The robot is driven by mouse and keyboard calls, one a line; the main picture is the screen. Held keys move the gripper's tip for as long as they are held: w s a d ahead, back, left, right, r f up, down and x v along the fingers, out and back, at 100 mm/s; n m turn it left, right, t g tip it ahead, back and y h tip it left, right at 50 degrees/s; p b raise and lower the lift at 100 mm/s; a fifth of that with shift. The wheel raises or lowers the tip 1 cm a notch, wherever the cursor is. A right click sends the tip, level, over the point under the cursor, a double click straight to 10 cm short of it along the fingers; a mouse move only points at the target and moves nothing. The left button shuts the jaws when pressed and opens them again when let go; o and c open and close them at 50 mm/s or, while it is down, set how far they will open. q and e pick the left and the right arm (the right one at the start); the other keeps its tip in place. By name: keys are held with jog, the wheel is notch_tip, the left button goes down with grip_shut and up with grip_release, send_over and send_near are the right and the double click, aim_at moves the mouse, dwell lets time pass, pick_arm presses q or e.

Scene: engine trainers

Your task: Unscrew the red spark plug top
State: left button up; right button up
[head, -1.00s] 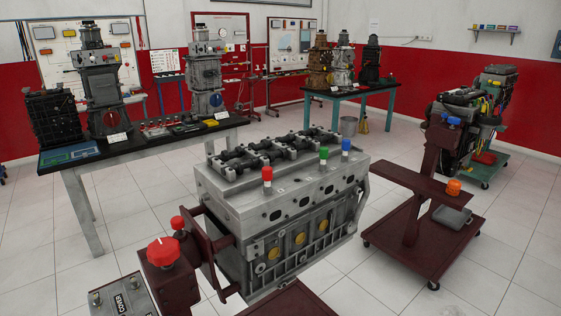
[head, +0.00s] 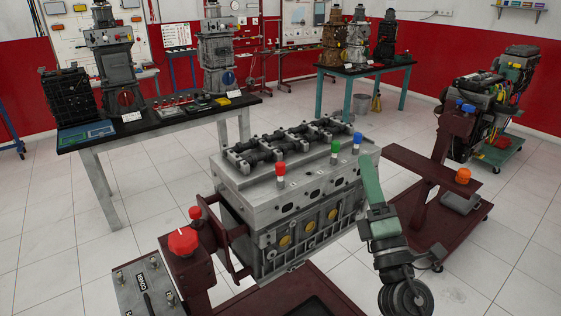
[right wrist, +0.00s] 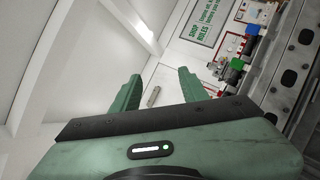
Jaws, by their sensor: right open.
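The red spark plug top (head: 281,169) stands upright on the near top edge of the grey engine block (head: 252,187) in the head view. A green top (head: 335,146) and a blue top (head: 357,138) stand to its right along the same edge. My right gripper (head: 369,162) is green and rises in front of the block's right end, beside the blue top and well right of the red one. In the right wrist view its two fingers (right wrist: 160,86) are apart with nothing between them. A green top (right wrist: 237,64) shows to their right there. My left gripper is out of view.
The block sits on a dark red stand with a red knob (head: 183,241) at the left. A dark red cart (head: 424,222) with an orange knob (head: 463,175) stands close on the right. A table (head: 160,131) with engine parts is behind left. Tiled floor is open in front right.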

jog(key=w+a+n+g+y, duration=0.3)
jog(key=a+n+g+y, duration=0.2)
jog(key=a+n+y, duration=0.6)
jog(key=n+g+h, duration=0.4)
jog(key=n+g, duration=0.1)
jog(key=n, duration=0.3)
send_near(284, 166)
jog(key=x, duration=0.4)
jog(key=p+x, duration=0.1)
jog(key=x, duration=0.6)
jog(key=shift+a+p, duration=0.2)
jog(key=shift+p, duration=0.2)
jog(key=shift+c, duration=0.3)
